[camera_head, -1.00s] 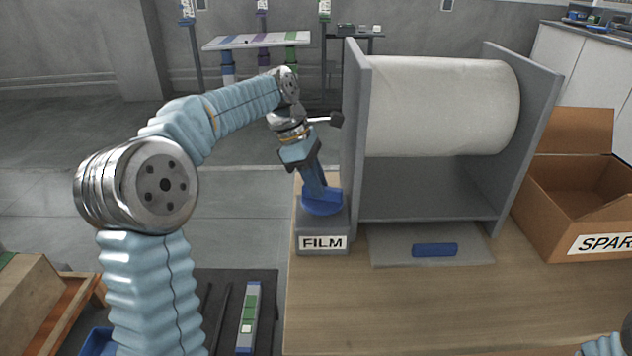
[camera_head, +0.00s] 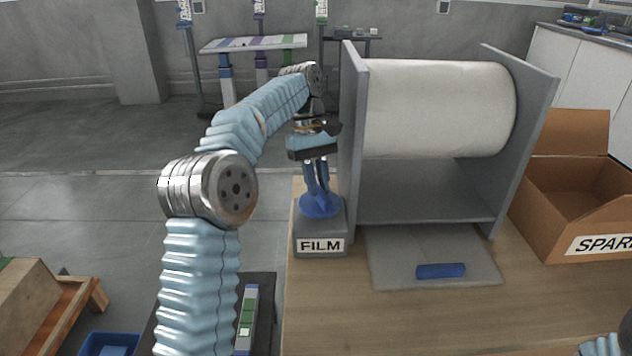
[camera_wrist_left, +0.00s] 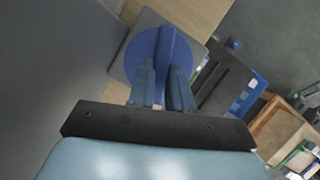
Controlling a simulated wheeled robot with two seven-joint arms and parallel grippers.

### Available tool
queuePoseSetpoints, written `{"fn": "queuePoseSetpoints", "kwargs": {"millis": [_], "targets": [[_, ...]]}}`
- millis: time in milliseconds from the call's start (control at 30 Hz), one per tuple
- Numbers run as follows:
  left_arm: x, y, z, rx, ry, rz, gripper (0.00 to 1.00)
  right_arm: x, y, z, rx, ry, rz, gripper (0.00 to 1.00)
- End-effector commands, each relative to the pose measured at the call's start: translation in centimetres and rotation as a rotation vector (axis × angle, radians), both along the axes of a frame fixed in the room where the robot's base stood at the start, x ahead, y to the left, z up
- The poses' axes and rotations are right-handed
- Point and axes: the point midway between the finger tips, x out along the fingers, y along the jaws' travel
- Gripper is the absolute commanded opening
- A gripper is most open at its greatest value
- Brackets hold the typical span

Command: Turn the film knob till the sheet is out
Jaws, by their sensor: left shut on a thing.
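The blue film knob (camera_head: 319,208) sits on top of a grey block labelled FILM. Its round disc and raised fin show in the left wrist view (camera_wrist_left: 139,57). My left gripper (camera_head: 317,186) points down from above and is shut on the knob's fin, one finger on each side (camera_wrist_left: 164,80). A grey sheet (camera_head: 393,268) lies flat on the table in front of the roll stand, with a blue bar (camera_head: 440,271) near its front edge. Its back end runs under the stand. The large white roll (camera_head: 440,108) hangs between two grey side panels. My right gripper is out of view.
The stand's left panel (camera_head: 352,140) rises close beside my left gripper. An open cardboard box (camera_head: 541,214) stands to the right of the stand. The wooden table (camera_head: 400,325) is clear in front of the sheet. Racks and a striped board (camera_head: 253,44) are in the background.

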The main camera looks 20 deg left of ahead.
Motion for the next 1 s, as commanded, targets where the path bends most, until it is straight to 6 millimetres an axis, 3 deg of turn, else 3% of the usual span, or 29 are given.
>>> {"fn": "queuePoseSetpoints", "kwargs": {"millis": [400,933,967,1000], "targets": [[0.25,-0.11,0.11,0.001,-0.006,-0.177,0.0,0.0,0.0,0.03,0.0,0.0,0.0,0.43],[0.26,-0.12,0.14,0.002,-0.006,-0.2,0.0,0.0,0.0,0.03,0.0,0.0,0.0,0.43],[0.26,-0.12,0.14,0.002,-0.006,-0.2,0.21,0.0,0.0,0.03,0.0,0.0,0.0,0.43],[0.26,-0.11,0.13,0.003,-0.006,-0.199,0.27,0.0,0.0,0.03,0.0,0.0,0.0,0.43]]}}
